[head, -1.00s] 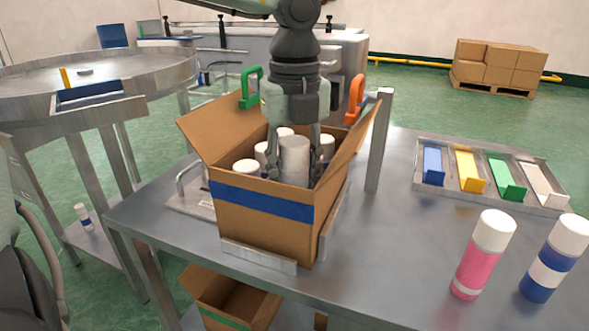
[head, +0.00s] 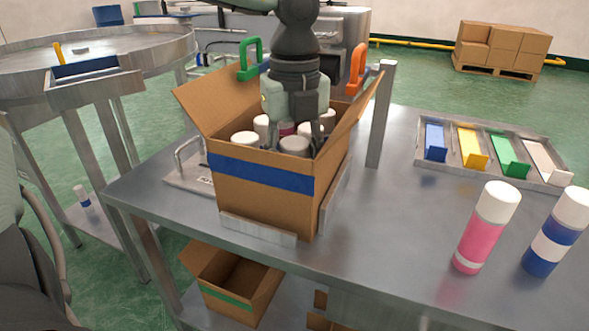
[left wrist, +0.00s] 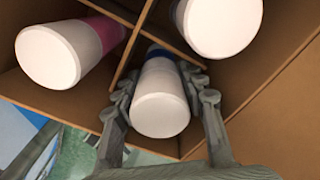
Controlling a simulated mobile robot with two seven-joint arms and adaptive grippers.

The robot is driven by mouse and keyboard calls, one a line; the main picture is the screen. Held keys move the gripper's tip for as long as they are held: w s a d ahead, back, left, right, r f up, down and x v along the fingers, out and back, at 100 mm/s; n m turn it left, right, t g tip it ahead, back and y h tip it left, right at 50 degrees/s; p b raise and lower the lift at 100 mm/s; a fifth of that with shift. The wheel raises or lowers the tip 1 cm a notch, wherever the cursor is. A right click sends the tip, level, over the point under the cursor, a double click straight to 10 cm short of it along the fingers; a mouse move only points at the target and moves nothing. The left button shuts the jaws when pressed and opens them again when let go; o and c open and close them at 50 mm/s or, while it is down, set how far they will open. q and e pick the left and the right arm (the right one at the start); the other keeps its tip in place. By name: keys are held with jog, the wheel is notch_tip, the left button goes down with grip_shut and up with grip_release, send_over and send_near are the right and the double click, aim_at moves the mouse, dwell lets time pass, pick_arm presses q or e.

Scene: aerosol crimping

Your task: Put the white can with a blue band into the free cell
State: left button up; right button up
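The white can with a blue band (left wrist: 161,98) stands between the fingers of my left gripper (left wrist: 160,76) in the left wrist view, its blue band partly hidden deep in the box. In the head view its white top (head: 294,146) sits low at the front of the cardboard box (head: 262,207), about level with the other caps. My left gripper (head: 297,136) reaches down into the box from above, its fingers close against the can's sides. Cardboard dividers (left wrist: 133,45) separate it from neighbouring cans. My right gripper is not in view.
Other cans fill the box, including a pink-banded one (left wrist: 68,52). The box flaps stand open. A pink can (head: 486,228) and a blue can (head: 556,232) stand at right on the table. A tray of coloured bins (head: 490,157) lies behind them. A metal post (head: 380,115) stands beside the box.

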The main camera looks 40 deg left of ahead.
pick_arm(q)
jog(key=o, duration=0.4)
jog(key=shift+c, duration=0.2)
jog(key=shift+r, duration=0.1)
notch_tip(320, 180, up, 12)
jog(key=shift+f, duration=0.1)
dwell(0.6)
